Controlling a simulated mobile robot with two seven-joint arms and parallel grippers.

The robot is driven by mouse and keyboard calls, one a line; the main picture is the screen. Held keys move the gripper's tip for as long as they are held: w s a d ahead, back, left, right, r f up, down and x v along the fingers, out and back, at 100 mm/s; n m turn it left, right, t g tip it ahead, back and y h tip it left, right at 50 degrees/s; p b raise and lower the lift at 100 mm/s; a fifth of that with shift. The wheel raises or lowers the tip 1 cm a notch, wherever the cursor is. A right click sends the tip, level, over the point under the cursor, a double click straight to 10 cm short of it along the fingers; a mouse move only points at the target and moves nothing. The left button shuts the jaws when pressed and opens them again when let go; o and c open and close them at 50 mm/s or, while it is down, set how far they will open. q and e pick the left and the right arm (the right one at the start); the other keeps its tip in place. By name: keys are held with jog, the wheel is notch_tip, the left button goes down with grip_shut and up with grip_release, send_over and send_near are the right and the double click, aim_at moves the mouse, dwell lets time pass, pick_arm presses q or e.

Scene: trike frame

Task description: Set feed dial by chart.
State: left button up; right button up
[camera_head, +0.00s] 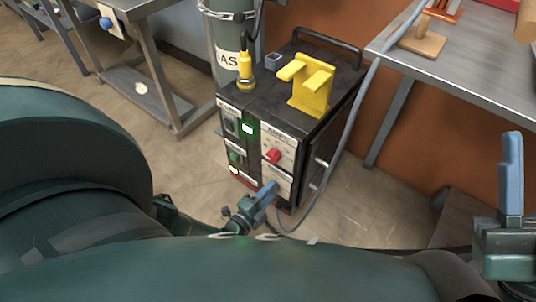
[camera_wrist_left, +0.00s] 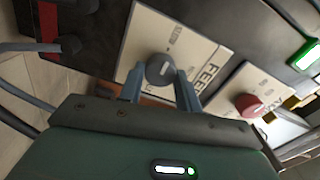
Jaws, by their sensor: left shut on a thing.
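The feed dial (camera_wrist_left: 160,68) is a dark grey knob with a pale pointer line on a cream FEED plate (camera_wrist_left: 195,55) in the left wrist view. My left gripper (camera_wrist_left: 160,84) is shut on it, with a blue finger on each side. In the head view my left gripper (camera_head: 268,193) is at the lower front of the black welding machine (camera_head: 313,130) and hides the dial. Beside the FEED plate is the AMPS plate with a red dial (camera_head: 273,156). My right gripper (camera_head: 511,185) is at the right edge, away from the machine. I cannot make out a chart.
A yellow bracket (camera_head: 313,92) and yellow fitting (camera_head: 245,72) stand on the machine. A grey cable (camera_head: 346,127) hangs along its right side. A gas cylinder (camera_head: 224,40) stands behind. A metal table (camera_head: 480,50) is at right, a bench (camera_head: 150,95) at left.

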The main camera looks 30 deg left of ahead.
pick_arm(q)
jog(key=shift+w, duration=0.15)
dwell(0.3)
jog(key=o, duration=1)
